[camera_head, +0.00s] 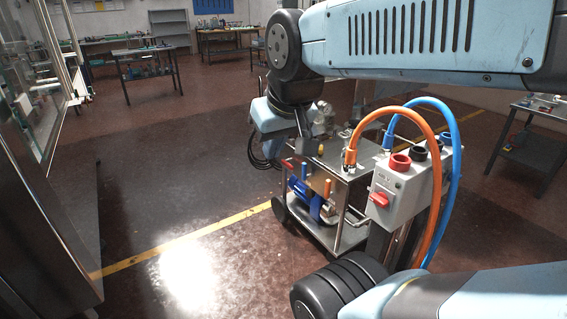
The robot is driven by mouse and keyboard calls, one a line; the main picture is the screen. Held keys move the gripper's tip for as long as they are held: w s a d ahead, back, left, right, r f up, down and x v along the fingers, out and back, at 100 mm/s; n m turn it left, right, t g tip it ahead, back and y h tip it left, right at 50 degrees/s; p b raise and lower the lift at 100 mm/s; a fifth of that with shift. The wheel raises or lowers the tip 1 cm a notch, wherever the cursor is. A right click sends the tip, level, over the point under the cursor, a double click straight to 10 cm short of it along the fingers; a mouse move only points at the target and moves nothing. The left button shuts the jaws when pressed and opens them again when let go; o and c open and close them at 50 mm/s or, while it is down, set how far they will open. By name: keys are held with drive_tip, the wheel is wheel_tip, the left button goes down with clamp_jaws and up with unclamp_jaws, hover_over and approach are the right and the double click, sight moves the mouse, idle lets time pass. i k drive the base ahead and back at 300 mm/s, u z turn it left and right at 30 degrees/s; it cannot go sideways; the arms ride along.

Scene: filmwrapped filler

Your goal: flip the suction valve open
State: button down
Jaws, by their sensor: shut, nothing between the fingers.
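A steel cart (350,240) stands at the centre with a blue pump (308,203) on its lower part.
A grey box (403,190) with a red switch (379,199) stands at the cart's right. An orange hose (398,109) and a blue hose (453,130) arch over it. A glass-sided frame (45,110) stands left. The floor left of the cart is clear.

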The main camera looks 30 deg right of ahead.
sight(304, 165)
drive_tip(key=z, duration=0.1)
drive_tip(key=i, duration=0.95)
drive_tip(key=u, duration=0.1)
